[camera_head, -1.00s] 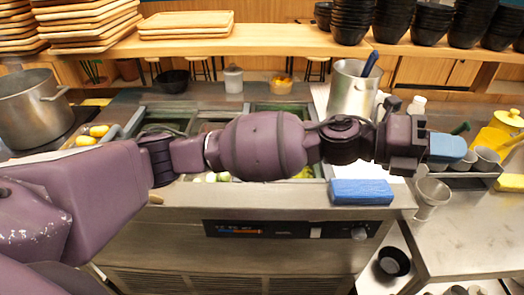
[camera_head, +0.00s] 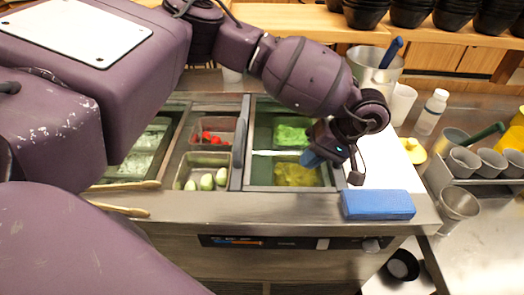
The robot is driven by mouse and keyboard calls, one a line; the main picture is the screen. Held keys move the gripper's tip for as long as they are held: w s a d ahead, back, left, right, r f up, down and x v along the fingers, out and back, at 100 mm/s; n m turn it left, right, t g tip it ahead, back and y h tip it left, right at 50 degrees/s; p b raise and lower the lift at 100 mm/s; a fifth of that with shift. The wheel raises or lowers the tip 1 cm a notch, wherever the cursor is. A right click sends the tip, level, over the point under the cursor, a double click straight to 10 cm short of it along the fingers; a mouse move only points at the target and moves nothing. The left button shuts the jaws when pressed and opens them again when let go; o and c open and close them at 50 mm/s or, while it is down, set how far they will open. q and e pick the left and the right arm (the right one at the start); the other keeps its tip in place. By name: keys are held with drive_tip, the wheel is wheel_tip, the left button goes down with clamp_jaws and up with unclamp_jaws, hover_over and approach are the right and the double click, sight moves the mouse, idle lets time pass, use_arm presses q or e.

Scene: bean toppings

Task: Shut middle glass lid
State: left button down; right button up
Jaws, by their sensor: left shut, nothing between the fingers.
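The topping counter (camera_head: 215,202) has sunken compartments. The middle one holds red pieces (camera_head: 212,137) and pale green-white pieces (camera_head: 205,180), which show uncovered. A dark upright bar (camera_head: 239,155) stands between the middle and right compartments; I cannot tell whether it is the edge of the middle glass lid. The right compartment holds green food (camera_head: 291,132) and yellow food (camera_head: 297,175). My left gripper (camera_head: 309,159) is shut and empty, its blue fingertips pointing down-left over the right compartment. My left arm hides the back of the counter. My right gripper is not in view.
A blue sponge (camera_head: 378,205) lies at the counter's front right. A metal pot (camera_head: 375,75) with a blue handle stands behind my left wrist. Wooden handles (camera_head: 120,210) lie at the front left. Metal cups (camera_head: 463,160) stand at right, black bowls (camera_head: 415,18) on the shelf.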

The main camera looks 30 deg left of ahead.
sight(242, 163)
use_arm(q)
drive_tip(key=a+f+m+y, duration=0.1)
drive_tip(key=a, duration=0.2)
drive_tip(key=s+a+f+m+y, duration=0.1)
drive_tip(key=a, duration=0.2)
drive_tip(key=s+a+f+m, duration=0.1)
drive_tip(key=a+f, duration=0.1)
drive_tip(key=a, duration=0.1)
drive_tip(key=shift+s+a+y, duration=0.15)
drive_tip(key=shift+a+y, duration=0.15)
drive_tip(key=shift+y, duration=0.1)
drive_tip(key=a, duration=0.1)
drive_tip(key=s+a+p, duration=0.1)
drive_tip(key=a, duration=0.1)
drive_tip(key=shift+s+a+f, duration=0.15)
drive_tip(key=shift+s+a, duration=0.05)
drive_tip(key=shift+a, duration=0.3)
